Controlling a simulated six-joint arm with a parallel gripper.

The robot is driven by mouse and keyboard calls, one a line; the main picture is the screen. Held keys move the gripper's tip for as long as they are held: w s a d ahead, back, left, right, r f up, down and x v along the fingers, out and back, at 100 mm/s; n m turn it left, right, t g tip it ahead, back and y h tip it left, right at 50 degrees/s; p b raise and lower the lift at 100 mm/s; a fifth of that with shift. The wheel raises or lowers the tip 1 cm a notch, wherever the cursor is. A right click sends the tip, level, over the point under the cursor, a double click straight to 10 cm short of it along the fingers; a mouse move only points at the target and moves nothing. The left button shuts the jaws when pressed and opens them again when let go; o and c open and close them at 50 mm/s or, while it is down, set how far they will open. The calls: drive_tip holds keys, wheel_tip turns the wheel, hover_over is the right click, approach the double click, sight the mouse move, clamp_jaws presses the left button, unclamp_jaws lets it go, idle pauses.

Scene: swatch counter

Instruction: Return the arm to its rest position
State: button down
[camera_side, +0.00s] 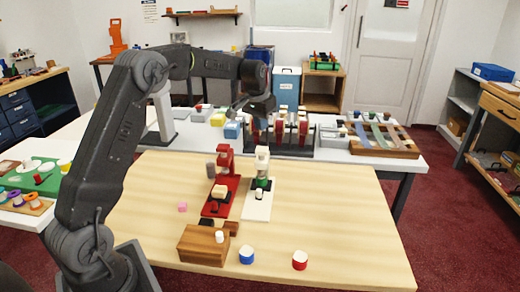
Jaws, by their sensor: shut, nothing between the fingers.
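My arm rises from the lower left, bends at a high elbow and reaches right across the table. My gripper (238,108) hangs in the air at the end of the arm, above the back part of the wooden board (345,235). It is shut and holds nothing. It is small in this view, and it overlaps the items on the white table behind it.
A red stand (223,160) and a white stand (261,160) stand upright below my gripper. A wooden block (200,246), a blue-banded cup (246,256) and a red-banded cup (299,260) are near the front. The board's right side is clear.

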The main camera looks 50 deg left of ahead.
drive_tip(key=s+d+r+m+t, duration=0.1)
drive_tip(key=s+d+r+t, duration=0.1)
drive_tip(key=s+d+r, duration=0.95)
drive_tip(key=s+d+f, duration=0.2)
drive_tip(key=s+d, duration=0.1)
drive_tip(key=s, duration=0.4)
drive_tip(key=s+d+f+m+t, duration=0.1)
drive_tip(key=s+d, duration=0.2)
drive_tip(key=s, duration=0.4)
drive_tip(key=s+d+f+m, duration=0.1)
drive_tip(key=s+d+f, duration=0.1)
drive_tip(key=s+d, duration=0.2)
drive_tip(key=s, duration=0.3)
drive_tip(key=shift+s+f+h, duration=0.2)
drive_tip(key=shift+f+h, duration=0.1)
